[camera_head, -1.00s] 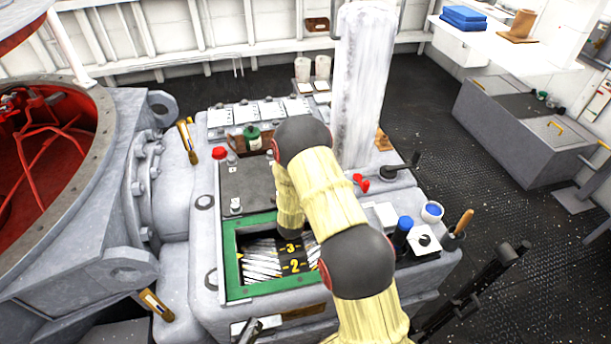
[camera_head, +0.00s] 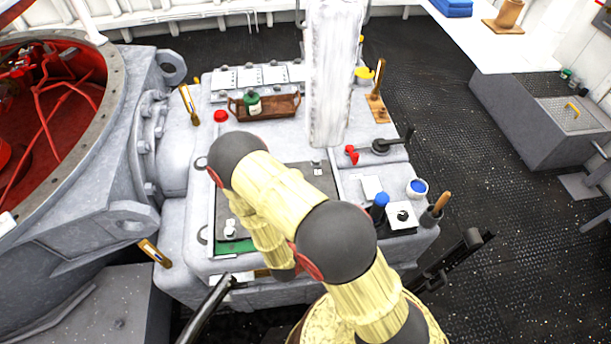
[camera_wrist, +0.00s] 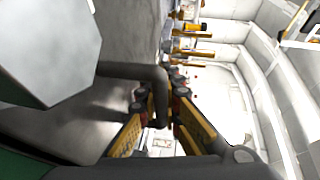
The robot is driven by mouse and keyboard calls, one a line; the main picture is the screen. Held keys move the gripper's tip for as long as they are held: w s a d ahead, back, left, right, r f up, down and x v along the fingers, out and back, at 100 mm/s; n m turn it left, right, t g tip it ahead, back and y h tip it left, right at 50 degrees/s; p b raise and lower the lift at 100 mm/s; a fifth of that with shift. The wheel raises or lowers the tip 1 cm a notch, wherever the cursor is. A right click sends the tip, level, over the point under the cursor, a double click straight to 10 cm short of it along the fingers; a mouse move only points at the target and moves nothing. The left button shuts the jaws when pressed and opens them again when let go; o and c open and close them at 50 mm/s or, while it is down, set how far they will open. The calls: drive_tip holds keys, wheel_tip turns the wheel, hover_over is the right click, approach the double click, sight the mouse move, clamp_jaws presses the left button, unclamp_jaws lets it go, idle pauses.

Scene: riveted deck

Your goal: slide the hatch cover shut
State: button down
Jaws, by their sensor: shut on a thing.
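The hatch cover (camera_head: 326,190) is a dark grey plate on top of the grey housing (camera_head: 178,270). In the head view it lies over most of the hatch opening, with a green strip of the frame (camera_head: 236,247) showing at the front. My arm hides the middle of the cover and the right part of the opening. In the wrist view, my gripper (camera_wrist: 160,122), with yellow finger pads, is shut on a dark bent handle (camera_wrist: 135,70). My gripper is hidden behind my arm in the head view.
A wooden tray (camera_head: 286,108) with a green bottle (camera_head: 252,103) stands behind the cover. A red-lined round opening is at far left.

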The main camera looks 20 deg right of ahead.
drive_tip(key=s, duration=0.2)
drive_tip(key=s+a, duration=0.1)
drive_tip(key=s, duration=0.1)
drive_tip(key=shift+s+p, duration=0.15)
drive_tip(key=shift+p, duration=0.15)
drive_tip(key=shift+s+f, duration=0.1)
drive_tip(key=shift+s, duration=0.05)
drive_tip(key=c, duration=2.3)
unclamp_jaws()
drive_tip(key=shift+s+a, duration=0.15)
drive_tip(key=shift+o, duration=0.4)
drive_tip(key=shift+r, duration=0.2)
